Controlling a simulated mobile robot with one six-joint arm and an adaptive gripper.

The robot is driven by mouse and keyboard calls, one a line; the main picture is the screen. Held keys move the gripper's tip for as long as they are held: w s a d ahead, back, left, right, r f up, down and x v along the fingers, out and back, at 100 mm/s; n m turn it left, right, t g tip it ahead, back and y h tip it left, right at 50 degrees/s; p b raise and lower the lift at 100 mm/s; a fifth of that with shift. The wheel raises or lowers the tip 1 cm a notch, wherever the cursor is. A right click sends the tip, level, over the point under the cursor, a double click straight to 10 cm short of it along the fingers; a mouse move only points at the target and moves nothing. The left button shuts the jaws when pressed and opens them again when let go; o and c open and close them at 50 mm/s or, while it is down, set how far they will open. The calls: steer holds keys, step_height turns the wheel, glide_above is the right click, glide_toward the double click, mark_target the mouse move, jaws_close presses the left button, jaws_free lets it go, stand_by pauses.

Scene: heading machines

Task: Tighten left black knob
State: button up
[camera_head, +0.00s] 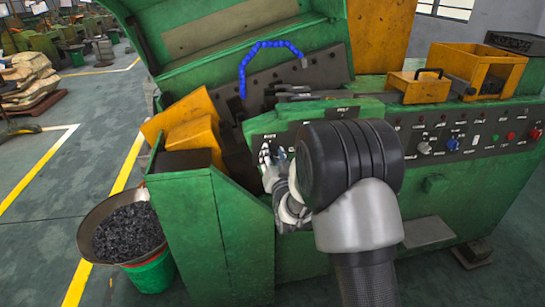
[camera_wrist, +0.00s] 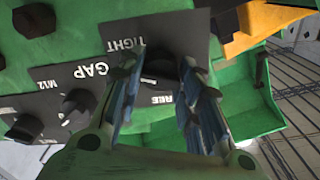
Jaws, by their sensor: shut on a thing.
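A black knob (camera_wrist: 161,61) sits on a dark panel between the words TIGHT and FREE in the wrist view. The two fingers of my gripper (camera_wrist: 159,68) are on either side of it and shut on it. The knob's lower part is dark and hard to make out. In the head view my gripper (camera_head: 270,157) is at the left end of the green machine's front panel, and the knob is hidden there behind my fingers and wrist.
Further right are more switches and a red button (camera_head: 510,136). An orange chute (camera_head: 190,130) and a bucket of dark parts (camera_head: 130,232) stand left of my gripper.

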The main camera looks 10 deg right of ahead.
steer(key=shift+m, duration=0.6)
steer(key=o, duration=1.1)
steer(key=shift+c, duration=0.2)
steer(key=shift+s, duration=0.1)
steer(key=s, duration=1.2)
steer(key=shift+w, duration=0.1)
